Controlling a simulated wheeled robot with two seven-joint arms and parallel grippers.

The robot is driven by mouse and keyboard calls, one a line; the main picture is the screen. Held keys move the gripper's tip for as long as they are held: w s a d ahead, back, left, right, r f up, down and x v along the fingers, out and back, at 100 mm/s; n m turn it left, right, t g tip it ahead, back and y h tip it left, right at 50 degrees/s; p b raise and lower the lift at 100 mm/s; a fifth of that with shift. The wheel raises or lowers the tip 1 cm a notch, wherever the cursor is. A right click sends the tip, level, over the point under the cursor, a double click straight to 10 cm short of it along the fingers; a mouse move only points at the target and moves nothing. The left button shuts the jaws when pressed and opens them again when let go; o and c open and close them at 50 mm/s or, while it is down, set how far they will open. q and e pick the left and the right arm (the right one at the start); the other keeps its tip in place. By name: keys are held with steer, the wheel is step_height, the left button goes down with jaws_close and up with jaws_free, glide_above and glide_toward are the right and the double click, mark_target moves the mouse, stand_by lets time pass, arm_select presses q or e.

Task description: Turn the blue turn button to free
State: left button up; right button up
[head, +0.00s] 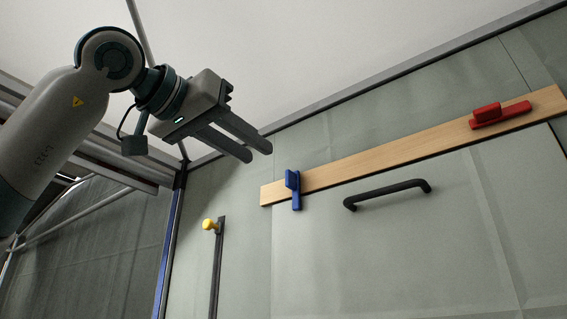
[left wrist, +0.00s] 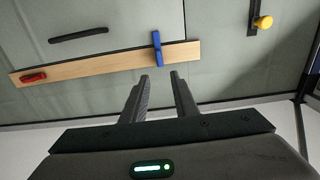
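The blue turn button (head: 295,189) is at the left end of a wooden strip on the panel wall. Its bar stands across the strip, with its lower end reaching below the strip's edge. It also shows in the left wrist view (left wrist: 157,48), just beyond the fingertips. My left gripper (head: 260,150) is up and to the left of the button in the head view, apart from it. Its two fingers are spread with nothing between them, as the left wrist view (left wrist: 160,75) also shows. My right gripper is in neither view.
A red turn button (head: 487,115) lies along the right part of the wooden strip (head: 390,154). A black handle (head: 388,193) is below the strip. A yellow knob (head: 209,225) sits on a dark vertical bar to the left. Open space lies between my gripper and the wall.

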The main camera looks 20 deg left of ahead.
mark_target(286, 171)
arm_select(q)
steer(key=p+x, duration=0.3)
steer(key=x, duration=0.7)
steer(key=shift+s, duration=0.1)
jaws_close()
